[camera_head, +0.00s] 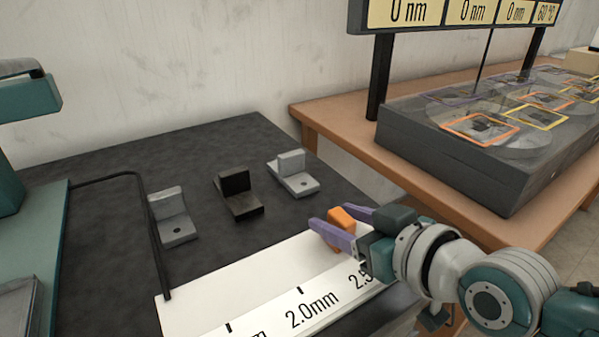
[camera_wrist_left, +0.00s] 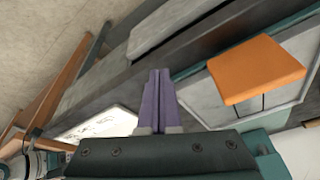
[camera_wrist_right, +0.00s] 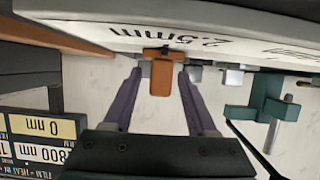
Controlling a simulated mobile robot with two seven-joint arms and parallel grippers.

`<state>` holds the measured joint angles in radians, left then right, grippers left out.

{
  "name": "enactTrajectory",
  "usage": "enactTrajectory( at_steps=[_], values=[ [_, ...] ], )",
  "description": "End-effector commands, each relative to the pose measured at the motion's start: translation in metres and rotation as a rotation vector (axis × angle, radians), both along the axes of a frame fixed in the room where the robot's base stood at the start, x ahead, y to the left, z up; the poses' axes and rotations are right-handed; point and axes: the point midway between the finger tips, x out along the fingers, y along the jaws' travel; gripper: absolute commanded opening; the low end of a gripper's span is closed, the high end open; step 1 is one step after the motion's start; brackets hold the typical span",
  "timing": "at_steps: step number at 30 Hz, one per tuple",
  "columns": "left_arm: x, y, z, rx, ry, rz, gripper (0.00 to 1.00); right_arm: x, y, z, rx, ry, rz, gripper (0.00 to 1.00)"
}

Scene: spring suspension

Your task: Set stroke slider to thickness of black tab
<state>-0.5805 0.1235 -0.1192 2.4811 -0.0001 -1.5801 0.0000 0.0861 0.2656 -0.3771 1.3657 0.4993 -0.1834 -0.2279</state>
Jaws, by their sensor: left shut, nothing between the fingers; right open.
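The black tab (camera_head: 238,195), an L-shaped block, stands on the dark table between two grey tabs, one at left (camera_head: 173,217) and one at right (camera_head: 293,175). The orange stroke slider (camera_head: 341,217) is at the white scale (camera_head: 240,283), near its "2.5" label and right of "2.0mm". My right gripper (camera_head: 330,222) is open, its purple fingers either side of the slider; contact cannot be told. The right wrist view shows the slider knob (camera_wrist_right: 161,77) between the fingers with gaps. My left gripper (camera_wrist_left: 158,75) is shut and empty in the left wrist view.
A thin black bent rod (camera_head: 150,215) rises by the scale's left end. A teal machine (camera_head: 30,100) stands at left. A wooden table (camera_head: 325,125) at right bears a dark box with framed discs and a readout board (camera_head: 455,12). An orange pad (camera_wrist_left: 255,70) shows in the left wrist view.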

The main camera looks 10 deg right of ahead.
Motion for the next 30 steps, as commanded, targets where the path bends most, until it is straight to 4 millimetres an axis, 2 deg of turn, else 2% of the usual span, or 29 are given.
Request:
enactTrajectory(
  at_steps=[4, 19, 30],
  values=[
    [-0.0002, -0.0002, 0.0002, 0.0, 0.001, 0.0, 0.0, -0.0002, 0.0, 0.0003, 0.0, 0.0, 0.0, 0.55],
    [-0.0003, -0.0007, -0.0001, -0.002, 0.001, -0.001, 0.0, -0.0004, -0.0003, 0.0002, 0.0, 0.0, 0.0, 0.0],
    [-0.0002, -0.0021, 0.0, -0.007, 0.001, 0.004, 0.0, -0.0004, -0.0004, 0.0001, 0.0, 0.0, 0.0, 0.0]
  ],
)
